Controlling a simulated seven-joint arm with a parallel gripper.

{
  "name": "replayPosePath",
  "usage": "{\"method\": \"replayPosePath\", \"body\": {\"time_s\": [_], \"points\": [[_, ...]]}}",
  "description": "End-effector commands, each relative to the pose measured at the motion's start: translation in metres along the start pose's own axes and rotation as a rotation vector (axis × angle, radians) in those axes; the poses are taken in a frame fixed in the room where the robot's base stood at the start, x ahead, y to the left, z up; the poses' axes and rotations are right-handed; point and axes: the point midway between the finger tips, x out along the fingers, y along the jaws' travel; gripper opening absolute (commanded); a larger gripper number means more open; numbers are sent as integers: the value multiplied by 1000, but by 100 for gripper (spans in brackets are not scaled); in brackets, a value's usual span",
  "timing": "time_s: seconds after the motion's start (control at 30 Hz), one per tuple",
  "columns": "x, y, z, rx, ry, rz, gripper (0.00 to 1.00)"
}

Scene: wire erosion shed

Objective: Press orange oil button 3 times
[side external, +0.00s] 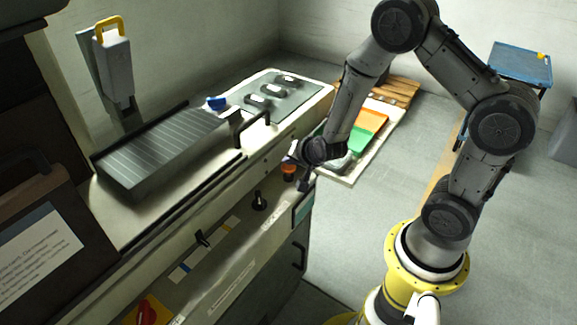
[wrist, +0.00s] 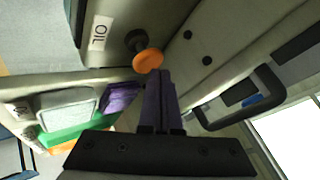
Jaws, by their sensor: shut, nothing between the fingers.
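The orange oil button (side external: 289,170) is a round knob on the front panel of the machine, near its right end. In the wrist view the orange button (wrist: 148,60) sits on a dark stem beside a white label reading OIL (wrist: 98,38). My gripper (side external: 299,160) is at the panel, right by the button. In the wrist view my gripper (wrist: 160,75) is shut and empty, its purple-grey fingertips just at the button's edge. I cannot tell whether they touch it. The button's lower edge is partly hidden by the fingertips.
The machine top carries a ribbed grey bed (side external: 160,150) and a plate with several clamped parts (side external: 270,95). Black knobs (side external: 259,200) and a red switch (side external: 147,314) are on the panel. A black handle (wrist: 240,98) projects near my fingers. Floor to the right is mostly free.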

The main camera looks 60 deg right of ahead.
Motion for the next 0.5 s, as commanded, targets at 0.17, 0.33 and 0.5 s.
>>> {"method": "replayPosePath", "body": {"time_s": [0.17, 0.33, 0.5], "points": [[1, 1, 1, -1, 0, 0, 0], [3, 2, 2, -1, 0, 0, 0], [4, 3, 3, -1, 0, 0, 0]]}}
